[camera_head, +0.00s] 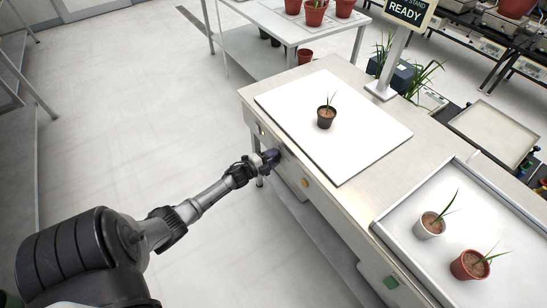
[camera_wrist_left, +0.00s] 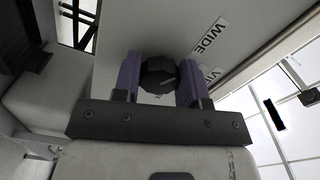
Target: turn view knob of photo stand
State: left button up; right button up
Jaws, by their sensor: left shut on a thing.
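The photo stand (camera_head: 360,130) is a bench with a white board on top and a dark pot with a seedling (camera_head: 326,117) on the board. My left gripper (camera_head: 271,157) is at the bench's front face, below the board's left part. In the left wrist view its two purple fingers (camera_wrist_left: 158,80) are shut on the dark, many-sided view knob (camera_wrist_left: 158,74), one finger on each side. A light mark shows on the knob's face. A label reading "WIDE" (camera_wrist_left: 211,36) is on the panel beside it. The knob is hidden by the gripper in the head view. My right gripper is not in view.
A tray (camera_head: 386,222) at the right holds a white pot (camera_head: 430,224) and a terracotta pot (camera_head: 470,264). A sign reads "READY" (camera_head: 405,10). The floor at left is clear.

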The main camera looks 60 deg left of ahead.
pick_arm(q)
jog(key=o, duration=0.9)
jog(key=shift+o, duration=0.2)
jog(key=shift+s, duration=0.1)
jog(key=s+p, duration=0.3)
jog(key=s, duration=1)
jog(key=shift+s+d, duration=0.3)
jog(key=shift+d, duration=0.1)
